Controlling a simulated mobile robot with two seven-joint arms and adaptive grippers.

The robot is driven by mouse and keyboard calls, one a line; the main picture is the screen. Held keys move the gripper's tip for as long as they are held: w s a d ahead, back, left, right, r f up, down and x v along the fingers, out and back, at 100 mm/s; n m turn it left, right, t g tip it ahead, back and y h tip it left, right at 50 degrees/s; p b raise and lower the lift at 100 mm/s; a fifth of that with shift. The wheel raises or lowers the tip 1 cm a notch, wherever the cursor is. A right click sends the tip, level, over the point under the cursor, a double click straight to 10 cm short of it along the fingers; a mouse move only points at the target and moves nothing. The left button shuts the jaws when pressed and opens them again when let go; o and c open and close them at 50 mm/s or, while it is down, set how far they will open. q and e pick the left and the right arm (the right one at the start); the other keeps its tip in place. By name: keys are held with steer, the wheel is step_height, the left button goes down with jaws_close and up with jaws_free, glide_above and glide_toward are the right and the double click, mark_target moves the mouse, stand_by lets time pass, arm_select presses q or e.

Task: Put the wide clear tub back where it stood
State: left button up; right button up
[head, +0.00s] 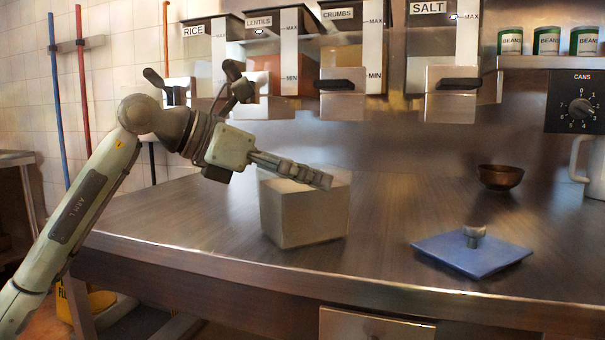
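The fingers overlap and hide part of the rim and the contents. I cannot tell whether they touch the tub or whether they are apart. My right gripper is not in view.
A blue square lid (450,252) with a grey knob lies on the counter (400,205) at right. A brown bowl (500,177) and a white mug (597,168) stand farther back. Labelled dispensers, including salt (430,58), hang above. Counter between tub and lid is clear.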

arm_select(q)
steer(key=shift+r, duration=0.15)
steer(key=v, duration=1.2)
